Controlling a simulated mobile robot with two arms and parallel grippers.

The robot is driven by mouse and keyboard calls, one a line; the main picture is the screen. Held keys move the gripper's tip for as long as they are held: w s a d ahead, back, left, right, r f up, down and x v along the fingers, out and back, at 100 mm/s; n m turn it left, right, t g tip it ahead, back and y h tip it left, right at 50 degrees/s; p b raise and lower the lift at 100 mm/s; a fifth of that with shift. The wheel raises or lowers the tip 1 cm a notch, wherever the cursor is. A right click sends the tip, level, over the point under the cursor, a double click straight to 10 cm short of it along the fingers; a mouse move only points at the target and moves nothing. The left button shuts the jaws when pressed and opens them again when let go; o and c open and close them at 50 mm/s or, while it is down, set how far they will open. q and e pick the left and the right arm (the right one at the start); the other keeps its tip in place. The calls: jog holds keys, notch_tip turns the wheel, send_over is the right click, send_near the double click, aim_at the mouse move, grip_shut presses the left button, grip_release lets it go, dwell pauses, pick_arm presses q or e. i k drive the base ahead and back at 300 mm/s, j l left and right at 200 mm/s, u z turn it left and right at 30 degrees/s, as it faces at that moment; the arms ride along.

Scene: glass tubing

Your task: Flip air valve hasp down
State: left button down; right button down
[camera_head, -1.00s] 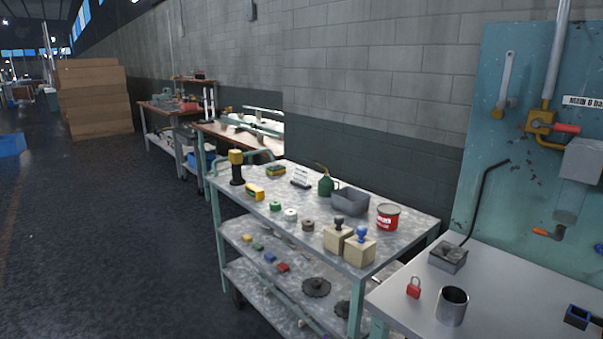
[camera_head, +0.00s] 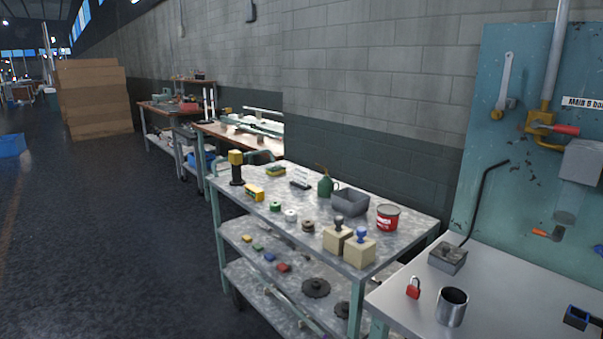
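A teal panel (camera_head: 510,150) stands at the right. On it a vertical pipe (camera_head: 553,60) runs down to a yellow valve fitting (camera_head: 541,122) with a red-orange handle (camera_head: 566,130). A grey box (camera_head: 583,162) sits just below it, above a clear cylinder (camera_head: 569,203). Another orange handle (camera_head: 541,232) is at the cylinder's lower left. A grey lever-like part (camera_head: 506,82) hangs on the panel's upper left. I cannot tell which part is the air valve hasp. Neither gripper is in view.
A grey bench (camera_head: 405,298) below the panel bears a red padlock (camera_head: 413,288), a metal cup (camera_head: 452,306) and a small grey box (camera_head: 447,257). A metal cart (camera_head: 330,262) with several items stands left of it. Open floor (camera_head: 110,250) lies farther left.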

aim_at(502, 104)
jog(key=i+z, duration=0.4)
jog(key=i, duration=0.5)
jog(key=i+l, duration=0.05)
